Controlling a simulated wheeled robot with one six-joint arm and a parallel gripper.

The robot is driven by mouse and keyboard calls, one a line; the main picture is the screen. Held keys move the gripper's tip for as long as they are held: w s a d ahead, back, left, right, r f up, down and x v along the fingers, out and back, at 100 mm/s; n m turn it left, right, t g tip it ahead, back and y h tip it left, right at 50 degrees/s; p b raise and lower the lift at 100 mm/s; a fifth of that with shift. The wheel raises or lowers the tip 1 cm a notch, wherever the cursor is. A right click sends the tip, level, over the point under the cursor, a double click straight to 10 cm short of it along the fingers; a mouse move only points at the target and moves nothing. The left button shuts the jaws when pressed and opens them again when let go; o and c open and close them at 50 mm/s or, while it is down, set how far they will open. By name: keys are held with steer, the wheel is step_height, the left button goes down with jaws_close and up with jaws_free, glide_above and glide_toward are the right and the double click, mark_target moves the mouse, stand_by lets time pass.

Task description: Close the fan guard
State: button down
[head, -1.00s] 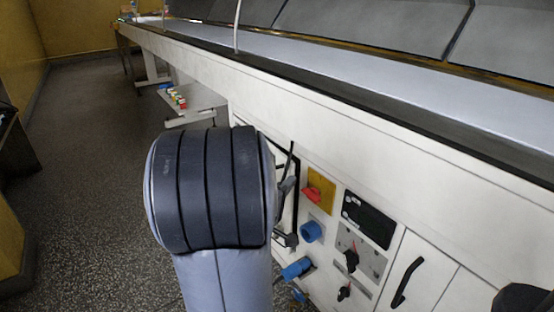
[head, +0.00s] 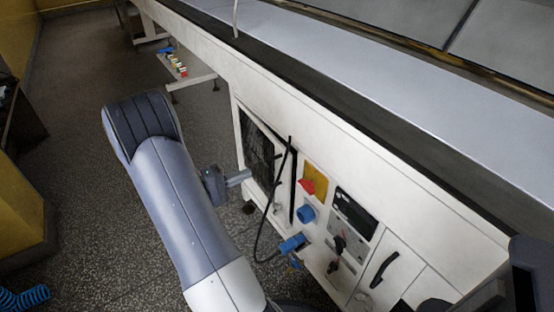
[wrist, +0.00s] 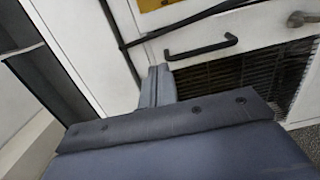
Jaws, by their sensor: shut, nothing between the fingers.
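The fan guard (head: 257,150) is a dark mesh panel in a white frame on the machine's front, left of the switches in the head view. A dark strip runs along its right edge, where it looks slightly apart from the housing; I cannot tell how far. In the wrist view its mesh (wrist: 245,88) and a black bar handle (wrist: 201,49) show on the right. My gripper (head: 246,175) is shut and empty, in front of the guard's lower part. Its fingers (wrist: 158,82) point at the white panel left of the handle; I cannot tell whether they touch it.
A black cable (head: 258,240) hangs in front of the guard and reaches a blue plug (head: 292,243). A red switch on a yellow plate (head: 314,180) and a blue socket (head: 306,213) sit to the right. Speckled floor (head: 90,190) is free to the left.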

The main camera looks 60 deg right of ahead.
mark_target(286, 157)
steer(key=x, duration=1.1)
steer(key=shift+s+d, duration=0.1)
steer(key=shift+d, duration=0.05)
steer(key=b+x, duration=0.2)
steer(key=shift+s+d+f, duration=0.15)
steer(key=shift+s+d, duration=0.05)
steer(key=shift+d, duration=0.05)
steer(key=shift+s+d, duration=0.2)
steer(key=shift+d, duration=0.05)
steer(key=shift+r, duration=0.35)
steer(key=shift+w, duration=0.1)
